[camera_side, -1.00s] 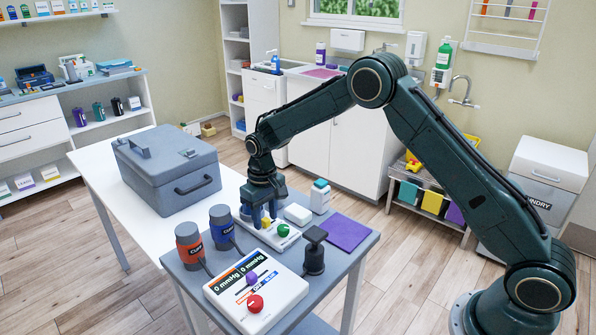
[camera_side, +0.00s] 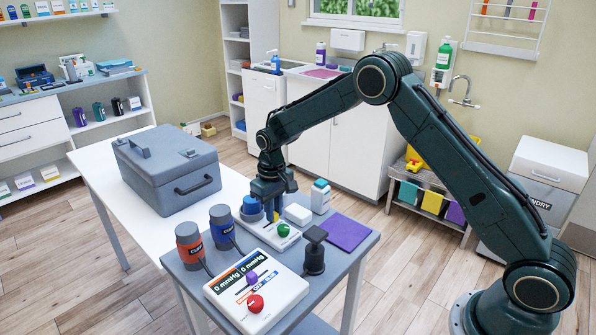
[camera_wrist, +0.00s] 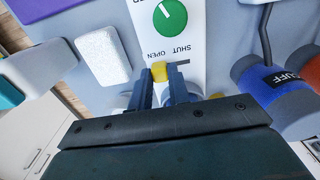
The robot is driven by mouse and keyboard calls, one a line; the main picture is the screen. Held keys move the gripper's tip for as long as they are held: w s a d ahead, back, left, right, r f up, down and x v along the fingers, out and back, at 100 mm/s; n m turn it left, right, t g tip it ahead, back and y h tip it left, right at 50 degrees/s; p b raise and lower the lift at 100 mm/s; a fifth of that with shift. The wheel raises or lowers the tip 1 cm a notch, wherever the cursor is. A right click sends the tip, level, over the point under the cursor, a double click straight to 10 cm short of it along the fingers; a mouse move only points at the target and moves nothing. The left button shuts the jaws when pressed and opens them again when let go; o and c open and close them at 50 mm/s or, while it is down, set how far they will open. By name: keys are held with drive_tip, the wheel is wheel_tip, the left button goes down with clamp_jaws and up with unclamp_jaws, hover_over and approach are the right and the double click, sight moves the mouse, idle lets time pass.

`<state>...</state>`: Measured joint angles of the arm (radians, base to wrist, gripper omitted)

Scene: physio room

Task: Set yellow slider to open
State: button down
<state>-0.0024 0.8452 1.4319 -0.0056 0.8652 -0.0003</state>
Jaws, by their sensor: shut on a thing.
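The yellow slider (camera_wrist: 159,71) shows between my fingertips in the wrist view. It sits at the left end of its dark slot, beside the OPEN label; the bare slot runs right toward SHUT. My gripper (camera_wrist: 160,84) is shut on it. In the side view my gripper (camera_side: 272,213) points down at the white panel (camera_side: 262,233), and the slider is mostly hidden by the fingers. A green dial (camera_side: 283,230) is on the same panel, beyond the slider in the wrist view.
A white block (camera_side: 298,214), a bottle (camera_side: 320,196) and a black-topped stamp-like object (camera_side: 314,250) stand close by. Blue (camera_side: 222,227) and orange (camera_side: 189,245) cuff canisters stand left. A second white panel (camera_side: 256,290) with a red knob lies in front. A purple mat (camera_side: 348,232) lies right.

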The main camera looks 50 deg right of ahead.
sight(276, 213)
drive_tip(key=shift+d, duration=0.35)
drive_tip(key=c, duration=1.5)
unclamp_jaws()
drive_tip(key=shift+o, duration=0.9)
drive_tip(key=shift+a+r, duration=0.1)
wheel_tip(276, 213, up, 14)
